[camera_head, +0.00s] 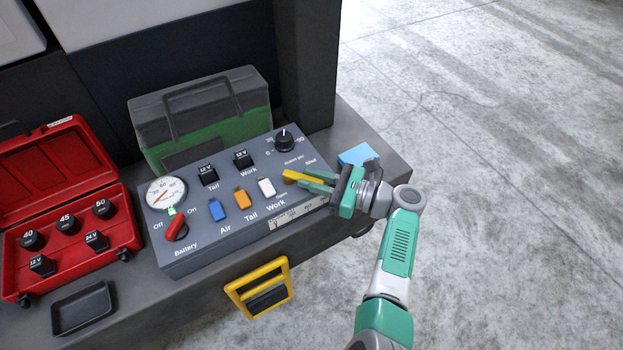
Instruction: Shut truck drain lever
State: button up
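The yellow drain lever (294,176) is on the right part of the grey control panel (190,248), near small labels that appear to read Shut and Open. It points from the panel toward the right, and its far end is hidden at my gripper. My green gripper (314,181) reaches in from the right with its fingers at the lever, one on each side of it. I cannot tell whether the fingers press on the lever or stand slightly apart from it.
The panel carries a gauge (166,193), a red battery switch (175,225), coloured toggles (242,198) and a black knob (284,139). A blue block (357,155) lies behind my gripper. A red case (70,265) is left, a green-black box (200,118) behind, a yellow handle (240,301) in front.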

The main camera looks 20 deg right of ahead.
jog(key=o, duration=0.4)
jog(key=p+v, duration=0.2)
jog(key=v, duration=0.5)
jog(key=shift+s+d, duration=0.25)
jog(key=shift+d, duration=0.05)
